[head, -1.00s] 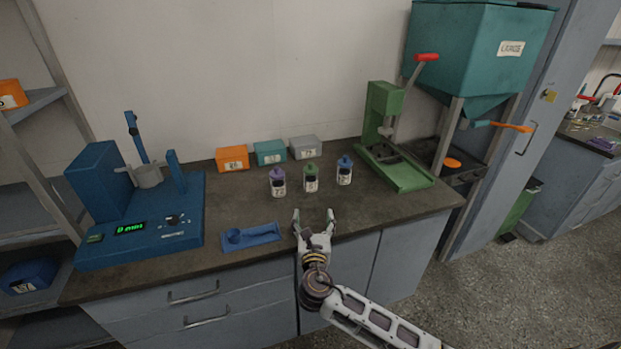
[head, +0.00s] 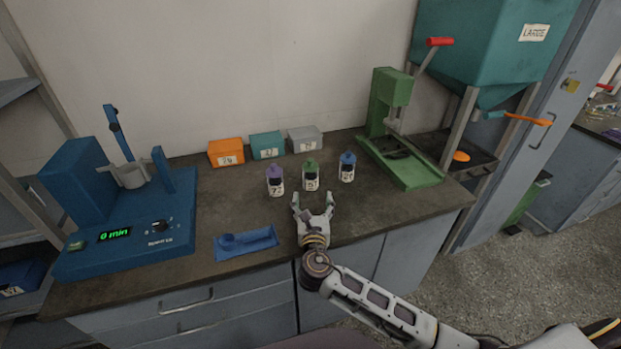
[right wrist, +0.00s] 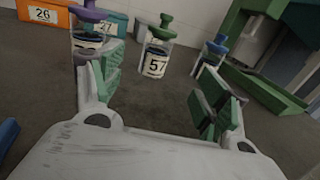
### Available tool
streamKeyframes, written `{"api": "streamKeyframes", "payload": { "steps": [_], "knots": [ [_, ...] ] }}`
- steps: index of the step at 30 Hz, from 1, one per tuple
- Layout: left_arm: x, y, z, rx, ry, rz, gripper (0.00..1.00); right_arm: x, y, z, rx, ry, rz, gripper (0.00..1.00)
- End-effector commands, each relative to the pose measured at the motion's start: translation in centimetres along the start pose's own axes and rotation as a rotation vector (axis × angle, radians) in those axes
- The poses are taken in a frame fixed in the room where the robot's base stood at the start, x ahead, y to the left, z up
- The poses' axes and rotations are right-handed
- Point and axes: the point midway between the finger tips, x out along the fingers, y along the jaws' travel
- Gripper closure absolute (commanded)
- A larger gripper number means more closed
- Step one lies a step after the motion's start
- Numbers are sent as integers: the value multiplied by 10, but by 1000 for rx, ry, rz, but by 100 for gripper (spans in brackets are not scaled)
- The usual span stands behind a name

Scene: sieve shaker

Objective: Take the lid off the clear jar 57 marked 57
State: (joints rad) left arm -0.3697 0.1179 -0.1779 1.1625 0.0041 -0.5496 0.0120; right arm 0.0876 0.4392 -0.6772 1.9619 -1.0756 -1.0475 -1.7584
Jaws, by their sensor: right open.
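The clear jar 57 (right wrist: 155,62) stands upright on the bench in the right wrist view, with its green knobbed lid (right wrist: 161,32) on. In the head view the jar (head: 311,184) is the middle one of three, its green lid (head: 310,167) on top. My right gripper (head: 313,203) is open and empty, just in front of the jar and apart from it. In the right wrist view its two fingers (right wrist: 160,95) spread to either side of the jar, which stands beyond them. My left gripper is not in view.
A purple-lidded jar (head: 275,184) stands left of jar 57, a blue-lidded jar (head: 347,170) right. Boxes (head: 226,153) line the wall. A blue shaker (head: 120,215) and blue tray (head: 262,237) are left; a green press (head: 405,165) is right. The bench front is mostly clear.

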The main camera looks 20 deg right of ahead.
Motion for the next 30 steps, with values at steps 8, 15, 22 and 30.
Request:
{"api": "streamKeyframes", "payload": {
  "steps": [8, 15, 22, 30],
  "knots": [
    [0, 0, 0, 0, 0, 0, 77, 1, 0, 0, 0, 0, 0, 25],
    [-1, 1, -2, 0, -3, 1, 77, 16, 0, 0, 0, -1, -1, 25],
    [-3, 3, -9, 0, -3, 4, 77, 42, 1, 0, 0, -1, 0, 25],
    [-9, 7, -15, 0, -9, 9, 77, 73, 0, 0, 0, -1, 0, 25]
  ]
}}
